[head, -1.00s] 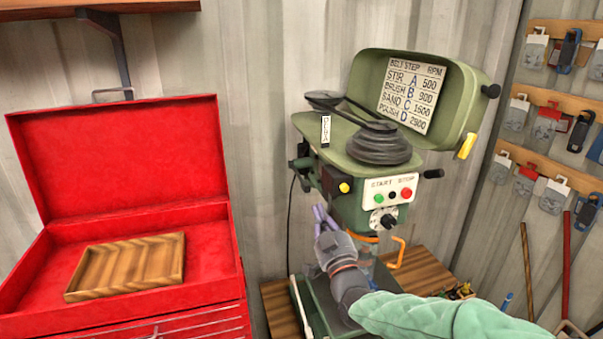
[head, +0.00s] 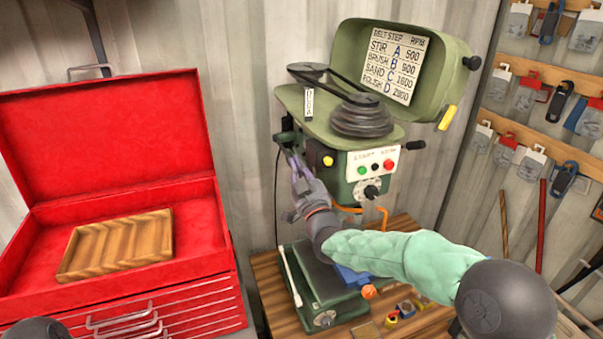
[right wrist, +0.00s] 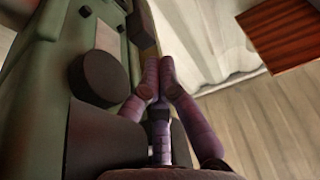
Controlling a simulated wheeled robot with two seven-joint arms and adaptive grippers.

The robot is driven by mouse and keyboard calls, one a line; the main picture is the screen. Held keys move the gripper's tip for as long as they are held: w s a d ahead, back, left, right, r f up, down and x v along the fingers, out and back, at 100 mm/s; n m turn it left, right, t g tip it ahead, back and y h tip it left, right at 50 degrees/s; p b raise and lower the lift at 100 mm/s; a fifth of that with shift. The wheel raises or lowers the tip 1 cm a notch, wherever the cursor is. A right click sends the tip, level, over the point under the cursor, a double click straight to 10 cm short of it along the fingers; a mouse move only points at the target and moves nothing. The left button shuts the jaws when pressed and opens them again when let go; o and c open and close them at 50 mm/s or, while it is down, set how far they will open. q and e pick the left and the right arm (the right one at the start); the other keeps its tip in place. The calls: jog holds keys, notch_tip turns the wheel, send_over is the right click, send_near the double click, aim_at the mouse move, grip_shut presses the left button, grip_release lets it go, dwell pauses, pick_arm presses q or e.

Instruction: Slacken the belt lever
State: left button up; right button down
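The green drill press (head: 334,130) stands with its lid open, showing the belt (head: 345,88) between two dark stepped pulleys. A dark lever-like part (head: 286,137) juts from the left side of its head; I cannot tell for sure that it is the belt lever. A black-knobbed lever (head: 414,145) sticks out on the right. My right gripper (head: 293,160) is just below the left part, close to the head's side. In the right wrist view its purple fingers (right wrist: 158,72) converge with tips together, beside a round black knob (right wrist: 97,79). I see nothing held. My left gripper is out of view.
An open red tool chest (head: 190,220) with a wooden tray (head: 115,244) stands at left. The press base (head: 325,292) sits on a wooden bench (head: 268,290) with small items at its right. Tool racks (head: 540,140) hang on the right wall.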

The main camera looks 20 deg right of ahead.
jog(key=shift+p+x, duration=0.3)
jog(key=shift+x, duration=1.35)
jog(key=w+f+t+b, duration=0.2)
jog(key=f+b, duration=0.5)
jog(key=b, duration=0.9)
jog(key=w+f+t+b, duration=0.2)
jog(key=f+b, duration=0.5)
jog(key=b, duration=1)
jog(key=shift+t, duration=0.9)
jog(key=shift+w+a+f, duration=0.1)
jog(key=shift+w+f, duration=0.05)
jog(key=s, duration=1.2)
jog(key=shift+s+d+f, duration=0.25)
jog(key=shift+s+f, duration=0.15)
